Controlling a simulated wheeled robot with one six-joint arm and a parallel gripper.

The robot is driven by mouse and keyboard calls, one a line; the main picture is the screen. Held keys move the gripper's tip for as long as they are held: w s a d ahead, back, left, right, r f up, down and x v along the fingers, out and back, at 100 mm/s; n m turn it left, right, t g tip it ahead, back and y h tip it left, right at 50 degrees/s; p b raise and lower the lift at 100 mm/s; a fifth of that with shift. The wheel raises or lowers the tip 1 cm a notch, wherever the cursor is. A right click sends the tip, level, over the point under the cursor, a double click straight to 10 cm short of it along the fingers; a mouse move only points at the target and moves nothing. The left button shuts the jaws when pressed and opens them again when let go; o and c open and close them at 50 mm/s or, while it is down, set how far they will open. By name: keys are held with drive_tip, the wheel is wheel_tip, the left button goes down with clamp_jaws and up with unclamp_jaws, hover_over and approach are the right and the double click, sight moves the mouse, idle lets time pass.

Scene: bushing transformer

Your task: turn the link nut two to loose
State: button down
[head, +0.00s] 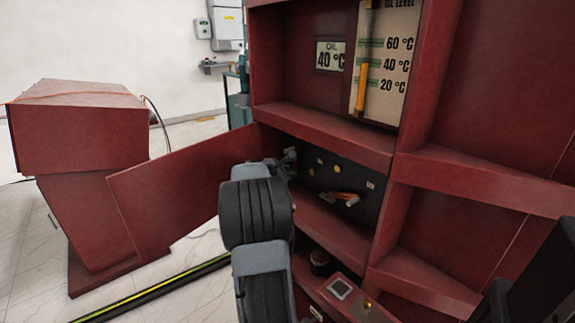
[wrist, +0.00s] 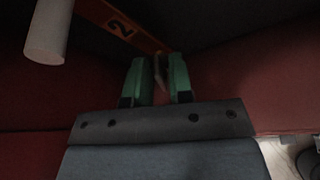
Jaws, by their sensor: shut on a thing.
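In the wrist view, my gripper (wrist: 162,78) has its two green fingers close together on a small brownish part (wrist: 159,68), which appears to be link nut two. The fingers hide most of it. An orange link bar (wrist: 122,26) marked "2" runs from the upper left toward the fingertips. In the head view, my gripper (head: 285,163) is at the left side of the dark panel (head: 325,182) inside the open compartment. The nut cannot be made out there. An orange link (head: 343,196) with a pale end shows on that panel, right of my gripper.
A pale cylinder (wrist: 48,30) hangs close to the link's left side in the wrist view. The red cabinet's open door (head: 170,195) stands left of my arm. A red shelf (head: 330,228) lies below the panel. A small box with a display (head: 341,288) is lower down.

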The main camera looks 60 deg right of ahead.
drive_tip(key=n+p, duration=0.1)
drive_tip(key=p, duration=0.2)
drive_tip(key=n+g+p, duration=0.1)
drive_tip(key=p, duration=0.1)
drive_tip(key=shift+w+r+y+p, duration=0.1)
drive_tip(key=shift+r+y+p, duration=0.2)
drive_tip(key=shift+r+p, duration=0.1)
drive_tip(key=n+g+p, duration=0.1)
drive_tip(key=p, duration=0.1)
drive_tip(key=shift+f+p, duration=0.2)
drive_tip(key=shift+p, duration=0.1)
drive_tip(key=shift+w, duration=0.1)
drive_tip(key=shift+f+n+y+p, duration=0.25)
drive_tip(key=shift+n+y+p, duration=0.05)
drive_tip(key=shift+p, duration=0.2)
drive_tip(key=c, duration=1.3)
unclamp_jaws()
drive_tip(key=shift+r, duration=0.1)
